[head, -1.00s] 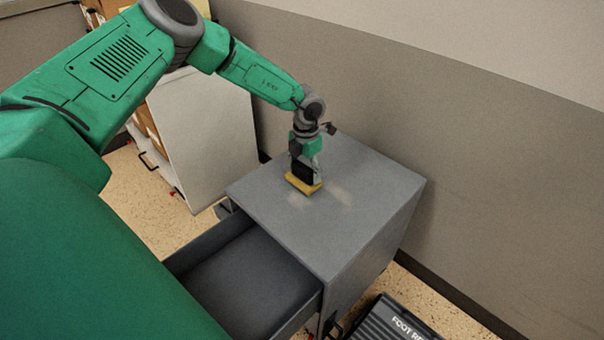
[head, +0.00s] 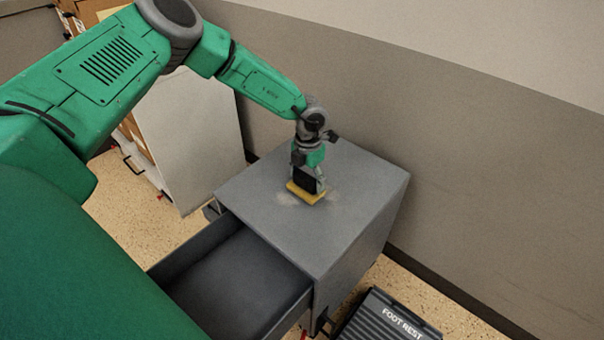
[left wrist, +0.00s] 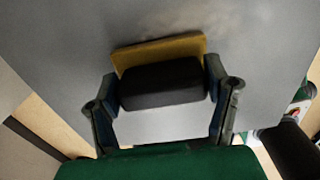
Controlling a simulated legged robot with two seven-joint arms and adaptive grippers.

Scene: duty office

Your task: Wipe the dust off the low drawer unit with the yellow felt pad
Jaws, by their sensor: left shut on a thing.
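The low drawer unit (head: 250,195) is grey, with its top drawer (head: 235,275) pulled open toward the lower left. Pale dust (head: 287,199) lies on its top, with a fainter patch (head: 328,199) to the right of the pad. The yellow felt pad (head: 306,194) has a dark grip block and sits flat on the top between these patches. My left gripper (head: 308,180) is shut on the block. The left wrist view shows the yellow pad (left wrist: 160,52) beyond the black block (left wrist: 162,85), with fingers at both sides. My right gripper is not in view.
A wall (head: 450,185) runs along the back and right of the unit. A black foot rest (head: 385,322) lies on the floor at the lower right. A pale cabinet (head: 190,130) stands at the left, behind my arm.

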